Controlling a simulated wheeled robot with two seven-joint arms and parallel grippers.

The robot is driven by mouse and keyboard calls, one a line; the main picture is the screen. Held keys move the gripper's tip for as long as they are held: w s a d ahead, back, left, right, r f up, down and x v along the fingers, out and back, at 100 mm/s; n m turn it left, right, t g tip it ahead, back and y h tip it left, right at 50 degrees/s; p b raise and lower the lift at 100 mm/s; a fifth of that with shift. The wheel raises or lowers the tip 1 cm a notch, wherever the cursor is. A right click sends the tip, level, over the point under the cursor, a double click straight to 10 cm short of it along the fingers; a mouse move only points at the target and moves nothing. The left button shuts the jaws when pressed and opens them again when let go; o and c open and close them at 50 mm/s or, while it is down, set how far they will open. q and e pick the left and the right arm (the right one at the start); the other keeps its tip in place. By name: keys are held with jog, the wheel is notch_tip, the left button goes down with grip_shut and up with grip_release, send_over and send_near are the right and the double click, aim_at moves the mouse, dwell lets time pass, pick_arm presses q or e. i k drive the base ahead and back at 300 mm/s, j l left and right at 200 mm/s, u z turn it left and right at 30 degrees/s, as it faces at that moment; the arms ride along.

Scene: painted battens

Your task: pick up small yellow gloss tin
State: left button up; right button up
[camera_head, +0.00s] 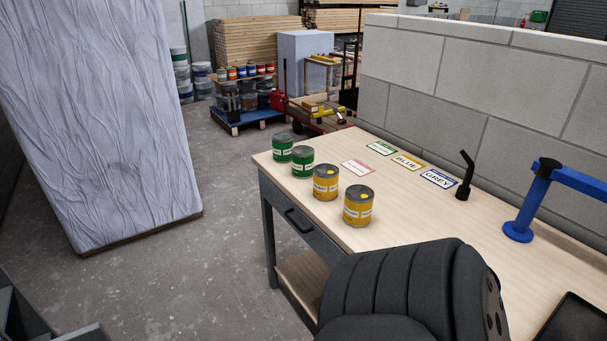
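Two yellow tins stand upright on the wooden-topped table (462,232), near its left edge. The farther yellow tin (326,190) looks slightly smaller; the nearer yellow tin (358,215) looks slightly larger and stands closer to me. Both have a grey lid with a yellow dot and a pale label band. I cannot read the labels, so I cannot tell which is gloss. Two green tins, a farther one (282,155) and a nearer one (302,169), stand beyond them in the same row. Neither gripper is in view.
A black bent-necked object (465,178) and a blue post (532,205) stand farther right. A block wall (470,85) borders the table's back. A black ribbed shape hides its near side.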

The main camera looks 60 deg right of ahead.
aim_at(359, 199)
jog(key=z, duration=2.35)
